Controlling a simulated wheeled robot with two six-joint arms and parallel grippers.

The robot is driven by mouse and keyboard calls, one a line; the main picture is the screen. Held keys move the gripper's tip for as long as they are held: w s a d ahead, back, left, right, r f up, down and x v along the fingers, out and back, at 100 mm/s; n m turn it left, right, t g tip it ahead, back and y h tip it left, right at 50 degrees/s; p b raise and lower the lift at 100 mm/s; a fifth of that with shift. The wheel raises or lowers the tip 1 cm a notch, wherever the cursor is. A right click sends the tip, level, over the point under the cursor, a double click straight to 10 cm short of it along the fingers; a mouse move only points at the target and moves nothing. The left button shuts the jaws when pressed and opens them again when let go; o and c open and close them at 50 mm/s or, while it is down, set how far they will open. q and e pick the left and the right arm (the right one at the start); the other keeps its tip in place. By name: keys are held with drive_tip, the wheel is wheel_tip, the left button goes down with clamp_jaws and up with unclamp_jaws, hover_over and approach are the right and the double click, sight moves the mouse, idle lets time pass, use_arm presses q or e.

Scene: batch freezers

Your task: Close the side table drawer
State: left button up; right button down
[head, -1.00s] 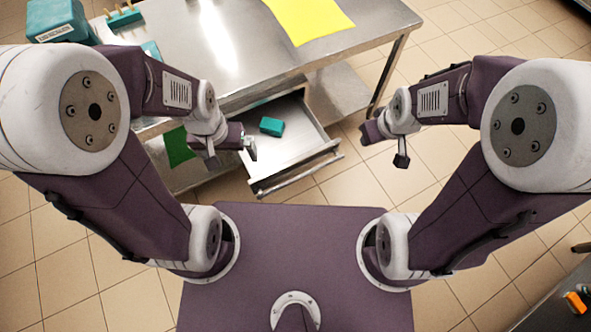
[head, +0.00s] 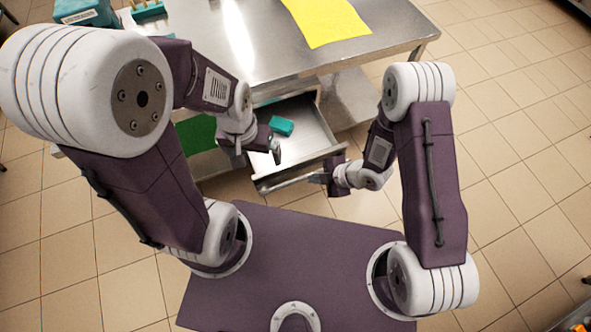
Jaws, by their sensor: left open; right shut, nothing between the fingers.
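The side table drawer (head: 312,138) is pulled out from under the steel table (head: 290,62) and stands open. Its front has a bar handle (head: 290,183). A teal block (head: 281,126) lies inside the drawer. My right gripper (head: 327,178) is shut and empty, at the right part of the drawer front by the handle. I cannot tell whether it touches. My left gripper (head: 274,150) is open over the left side of the drawer and hides part of it.
A yellow sheet (head: 326,20) lies on the table top. A teal box (head: 86,12) stands at the back left. A green sheet (head: 197,134) shows left of the drawer, below the top. Tiled floor (head: 510,120) to the right is clear.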

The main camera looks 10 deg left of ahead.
drive_tip(key=b, duration=0.1)
hover_over(296, 180)
drive_tip(key=s+d, duration=0.2)
wheel_tip(296, 180, down, 7)
drive_tip(key=shift+w+a+f, duration=0.1)
drive_tip(key=shift+w+a, duration=0.8)
drive_tip(key=shift+a, duration=0.05)
use_arm(q)
drive_tip(key=shift+f, duration=0.35)
use_arm(e)
drive_tip(key=shift+w+a, duration=0.4)
drive_tip(key=shift+w, duration=0.25)
